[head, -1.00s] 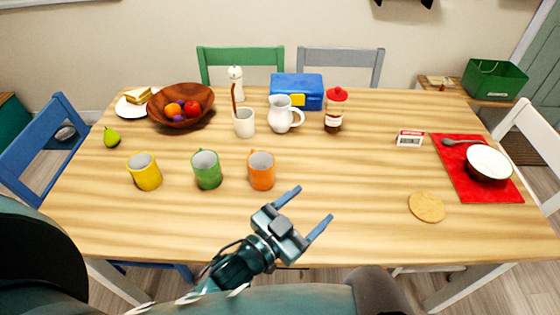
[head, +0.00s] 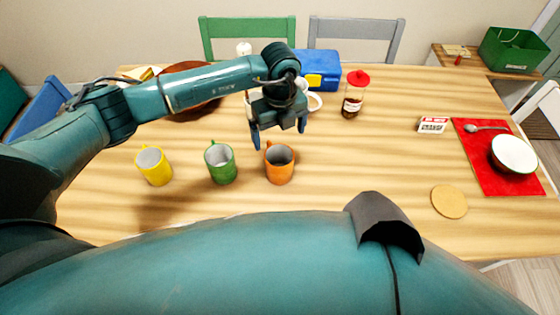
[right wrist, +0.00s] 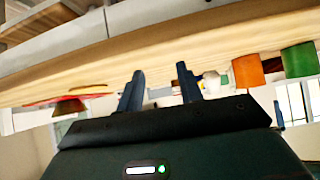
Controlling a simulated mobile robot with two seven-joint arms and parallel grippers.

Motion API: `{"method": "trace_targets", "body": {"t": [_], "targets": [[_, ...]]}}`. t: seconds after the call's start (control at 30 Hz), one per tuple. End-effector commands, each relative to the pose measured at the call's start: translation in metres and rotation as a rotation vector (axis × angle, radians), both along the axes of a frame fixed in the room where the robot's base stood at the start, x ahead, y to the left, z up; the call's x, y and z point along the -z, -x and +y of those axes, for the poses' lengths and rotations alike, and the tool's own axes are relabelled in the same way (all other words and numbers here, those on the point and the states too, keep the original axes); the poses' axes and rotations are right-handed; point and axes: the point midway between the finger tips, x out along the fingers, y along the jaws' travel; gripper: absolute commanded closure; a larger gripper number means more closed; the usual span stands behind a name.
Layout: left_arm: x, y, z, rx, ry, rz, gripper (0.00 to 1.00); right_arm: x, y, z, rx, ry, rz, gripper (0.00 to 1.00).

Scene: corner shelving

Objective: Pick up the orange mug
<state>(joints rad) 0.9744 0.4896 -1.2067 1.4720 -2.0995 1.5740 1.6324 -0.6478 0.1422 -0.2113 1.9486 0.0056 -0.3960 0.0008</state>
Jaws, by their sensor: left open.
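The orange mug (head: 279,166) stands upright on the table, right of the green mug (head: 221,164). It also shows in the right wrist view (right wrist: 248,72), where the picture is upside down. My left gripper (head: 279,134) is open and empty, fingers pointing down, just above and behind the orange mug's rim in the head view. I cannot tell its exact height. My right gripper (right wrist: 158,80) shows only in the right wrist view, with its fingers apart and nothing between them.
A yellow mug (head: 154,166) stands left of the green one. Behind my left arm are a wooden bowl (head: 196,112) and a white pitcher (head: 315,102), both partly hidden. A red-capped jar (head: 354,95) and blue box (head: 320,68) stand behind. The table right of the orange mug is clear up to a round coaster (head: 449,202).

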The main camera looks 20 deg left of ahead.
Motion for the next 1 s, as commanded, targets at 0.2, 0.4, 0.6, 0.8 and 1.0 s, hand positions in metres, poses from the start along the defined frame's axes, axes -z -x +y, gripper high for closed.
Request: {"method": "trace_targets", "body": {"t": [0.2,0.4,0.6,0.8,1.0], "targets": [[0.051,0.001,-0.001,0.002,0.004,0.003,0.06,0.014,-0.005,0.005,-0.002,-0.023,-0.041,0.64],[0.066,0.001,-0.001,0.004,0.006,0.002,0.06,0.008,-0.008,0.013,-0.029,-0.033,-0.076,0.64],[0.08,0.003,-0.001,0.004,0.007,0.005,0.06,0.013,-0.005,0.018,-0.041,-0.043,-0.082,0.64],[0.112,0.004,0.001,0.004,0.008,0.003,0.06,0.022,-0.009,0.024,-0.055,-0.058,-0.112,0.64],[0.119,0.004,0.001,0.004,0.008,0.002,0.06,0.014,-0.011,0.029,-0.072,-0.072,-0.137,0.64]]}}
